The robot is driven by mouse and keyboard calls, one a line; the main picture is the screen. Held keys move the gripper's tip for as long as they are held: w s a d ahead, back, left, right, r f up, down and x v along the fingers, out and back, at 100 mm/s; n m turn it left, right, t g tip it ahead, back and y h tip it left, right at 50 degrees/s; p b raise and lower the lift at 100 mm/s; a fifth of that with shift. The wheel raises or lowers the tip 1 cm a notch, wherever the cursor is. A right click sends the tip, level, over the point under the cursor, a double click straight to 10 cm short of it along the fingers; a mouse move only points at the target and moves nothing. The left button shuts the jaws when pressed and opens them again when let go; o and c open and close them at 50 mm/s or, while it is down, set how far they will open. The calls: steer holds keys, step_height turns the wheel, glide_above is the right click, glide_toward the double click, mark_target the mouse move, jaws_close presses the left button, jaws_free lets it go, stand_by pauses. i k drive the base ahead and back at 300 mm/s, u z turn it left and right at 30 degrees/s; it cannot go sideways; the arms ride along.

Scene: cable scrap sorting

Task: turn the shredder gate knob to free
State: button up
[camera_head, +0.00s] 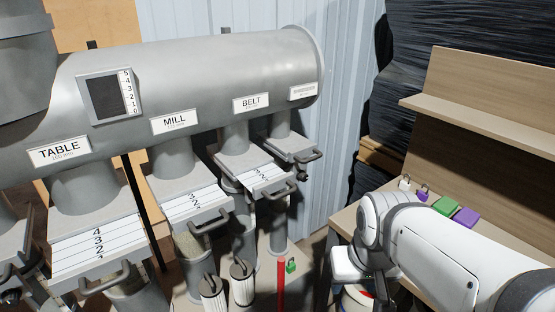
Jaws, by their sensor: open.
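The fourth gate (287,148) is at the right end of the grey duct, with a bar handle (304,157) on its front. The label (303,92) above it is too small to read, so I cannot confirm it is the shredder gate. A small dark knob (303,177) shows below that handle; its setting cannot be made out. My gripper (374,284) is at the lower right, below my white wrist and apart from the gates. It is open, with its fingers small and partly hidden. Nothing is visibly held.
Gates labelled TABLE (98,243), MILL (187,202) and BELT (250,175) line the duct (210,75), their handles jutting forward. A red post (281,285) and green padlock (291,266) stand below.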

mark_target(302, 176)
steer(key=u, duration=2.6)
steer(key=i, duration=0.2)
steer(key=z, duration=2.75)
steer(key=i, duration=0.5)
steer(key=u, duration=0.1)
